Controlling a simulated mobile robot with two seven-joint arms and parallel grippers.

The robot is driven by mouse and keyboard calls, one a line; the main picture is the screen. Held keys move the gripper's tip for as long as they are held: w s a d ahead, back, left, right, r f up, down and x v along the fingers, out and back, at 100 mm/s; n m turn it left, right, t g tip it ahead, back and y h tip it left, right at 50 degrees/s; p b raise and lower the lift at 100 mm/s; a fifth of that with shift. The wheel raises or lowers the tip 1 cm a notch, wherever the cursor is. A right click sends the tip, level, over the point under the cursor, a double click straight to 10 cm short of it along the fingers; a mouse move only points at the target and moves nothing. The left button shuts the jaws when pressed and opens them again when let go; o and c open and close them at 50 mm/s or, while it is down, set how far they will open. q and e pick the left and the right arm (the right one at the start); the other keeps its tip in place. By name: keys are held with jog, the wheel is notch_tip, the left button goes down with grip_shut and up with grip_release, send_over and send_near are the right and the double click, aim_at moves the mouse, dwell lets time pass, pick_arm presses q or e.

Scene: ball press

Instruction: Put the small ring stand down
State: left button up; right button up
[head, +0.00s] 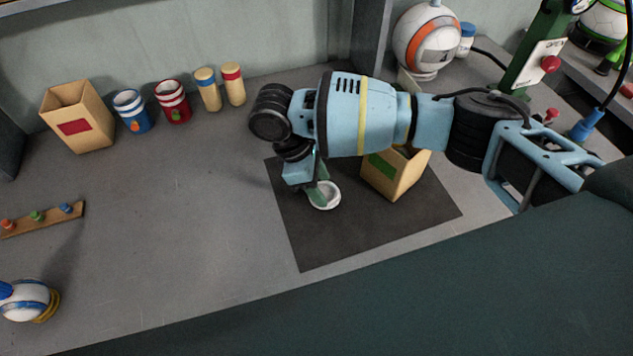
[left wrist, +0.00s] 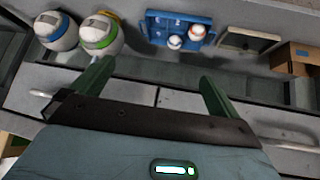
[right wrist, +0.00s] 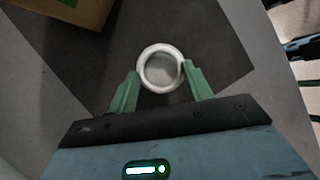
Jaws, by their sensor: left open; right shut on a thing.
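The small ring stand is a white ring (head: 325,195) over the dark mat (head: 350,245) in the head view. My right gripper (head: 316,190) comes down from above and is shut on it. In the right wrist view the ring (right wrist: 160,68) sits between the two green fingertips (right wrist: 160,82), with the dark mat beneath. I cannot tell whether the ring touches the mat. My left gripper (left wrist: 155,80) is open and empty in the left wrist view. It is not seen in the head view.
A cardboard box with a green label (head: 398,172) stands on the mat close to the right gripper. Another box (head: 78,115), two striped cans (head: 133,112) and two cylinders (head: 208,90) stand at the back left. A peg strip (head: 45,218) lies far left. The middle-left table is clear.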

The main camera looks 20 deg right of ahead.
jog(key=shift+w+f, duration=0.1)
jog(key=shift+w, duration=0.8)
jog(key=shift+w+d+f, duration=0.1)
jog(key=shift+w+f, duration=0.1)
jog(key=shift+f, duration=0.1)
jog(key=shift+f+b, duration=0.3)
jog(key=shift+f, duration=1.1)
jog(key=shift+f, duration=0.15)
jog(key=o, duration=1)
jog(key=v, duration=1.2)
